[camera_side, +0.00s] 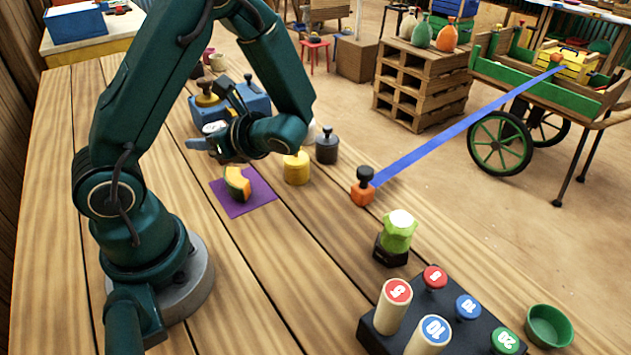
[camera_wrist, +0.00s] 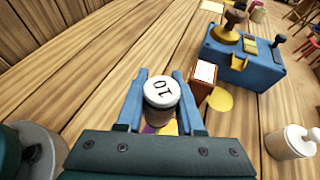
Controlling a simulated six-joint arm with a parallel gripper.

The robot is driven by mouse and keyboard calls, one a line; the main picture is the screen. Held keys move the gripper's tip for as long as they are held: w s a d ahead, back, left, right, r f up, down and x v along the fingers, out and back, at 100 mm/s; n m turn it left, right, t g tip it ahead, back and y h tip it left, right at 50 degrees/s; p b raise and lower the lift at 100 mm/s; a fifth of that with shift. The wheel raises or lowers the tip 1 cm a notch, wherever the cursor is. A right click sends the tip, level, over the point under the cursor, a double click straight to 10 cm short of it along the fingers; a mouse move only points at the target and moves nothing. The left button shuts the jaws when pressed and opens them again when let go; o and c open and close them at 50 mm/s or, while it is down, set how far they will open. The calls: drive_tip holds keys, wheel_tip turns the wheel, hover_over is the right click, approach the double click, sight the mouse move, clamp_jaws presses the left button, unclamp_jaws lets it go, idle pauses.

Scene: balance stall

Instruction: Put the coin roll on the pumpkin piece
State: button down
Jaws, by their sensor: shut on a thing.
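My gripper (camera_wrist: 160,76) is shut on a coin roll (camera_wrist: 161,90), a short dark cylinder with a white top marked 10, seen between the two blue fingers in the wrist view. In the side view my gripper hides most of the roll. The pumpkin piece (camera_side: 237,184), an orange wedge with dark green rind, lies on a purple mat (camera_side: 258,194) just below my gripper. In the wrist view only slivers of purple and yellow show beneath the roll. Whether the roll touches the pumpkin piece cannot be told.
A yellow weight (camera_side: 296,170) and a dark weight (camera_side: 327,147) stand right of the mat. A blue scale (camera_wrist: 245,60) is behind.

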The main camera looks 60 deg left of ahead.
sight(227, 171)
drive_tip(key=shift+w+d+f, duration=0.2)
drive_tip(key=shift+w+f, duration=0.15)
drive_tip(key=shift+w, duration=0.25)
drive_tip(key=shift+w+d+f, duration=0.15)
drive_tip(key=shift+w+f, duration=0.2)
drive_tip(key=shift+w, duration=0.2)
drive_tip(key=shift+f, duration=2)
drive_tip(key=shift+f, duration=0.15)
drive_tip(key=c, duration=0.5)
unclamp_jaws()
drive_tip(key=shift+c, duration=0.2)
